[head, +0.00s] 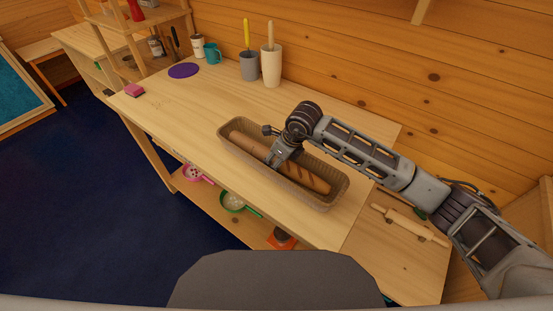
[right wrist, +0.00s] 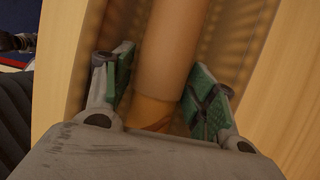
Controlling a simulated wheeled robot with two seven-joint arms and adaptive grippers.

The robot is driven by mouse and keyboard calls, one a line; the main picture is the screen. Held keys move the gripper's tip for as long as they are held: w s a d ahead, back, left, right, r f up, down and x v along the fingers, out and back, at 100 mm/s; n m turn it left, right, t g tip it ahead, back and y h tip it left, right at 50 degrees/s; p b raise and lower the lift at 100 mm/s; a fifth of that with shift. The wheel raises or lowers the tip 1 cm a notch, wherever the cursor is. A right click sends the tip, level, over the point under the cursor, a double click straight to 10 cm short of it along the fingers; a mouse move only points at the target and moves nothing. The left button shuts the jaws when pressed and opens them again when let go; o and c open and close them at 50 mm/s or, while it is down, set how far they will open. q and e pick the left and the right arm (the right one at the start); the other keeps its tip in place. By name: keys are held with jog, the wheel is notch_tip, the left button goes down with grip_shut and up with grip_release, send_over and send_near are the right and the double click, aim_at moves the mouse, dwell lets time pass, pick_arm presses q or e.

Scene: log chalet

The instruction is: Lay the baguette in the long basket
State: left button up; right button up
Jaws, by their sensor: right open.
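The baguette (head: 307,177) is long and brown with scored marks. It lies lengthwise inside the long woven basket (head: 335,192) on the wooden table. My right gripper (head: 274,161) reaches down into the basket over the middle of the baguette and hides part of it. In the right wrist view the green-padded fingers (right wrist: 165,95) stand apart, one on each side of the baguette (right wrist: 170,45), with a gap showing beside it. The basket wall (right wrist: 243,40) shows there past the bread. My left gripper is not in view.
A grey cup (head: 249,68) and a cream cup (head: 271,68) with utensils stand at the back. A purple disc (head: 184,70) and a pink sponge (head: 134,90) lie to the left. A rolling pin (head: 409,222) lies at right. The table left of the basket is clear.

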jog(key=shift+r, duration=0.2)
jog(key=v, duration=0.6)
jog(key=shift+d+r, duration=0.15)
jog(key=shift+r, duration=0.1)
jog(key=v, duration=0.4)
jog(key=shift+s+r, duration=0.1)
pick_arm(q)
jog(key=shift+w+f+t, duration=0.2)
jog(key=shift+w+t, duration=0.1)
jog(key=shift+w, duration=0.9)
pick_arm(e)
jog(key=shift+s+d+r, duration=0.15)
jog(key=shift+r, duration=0.3)
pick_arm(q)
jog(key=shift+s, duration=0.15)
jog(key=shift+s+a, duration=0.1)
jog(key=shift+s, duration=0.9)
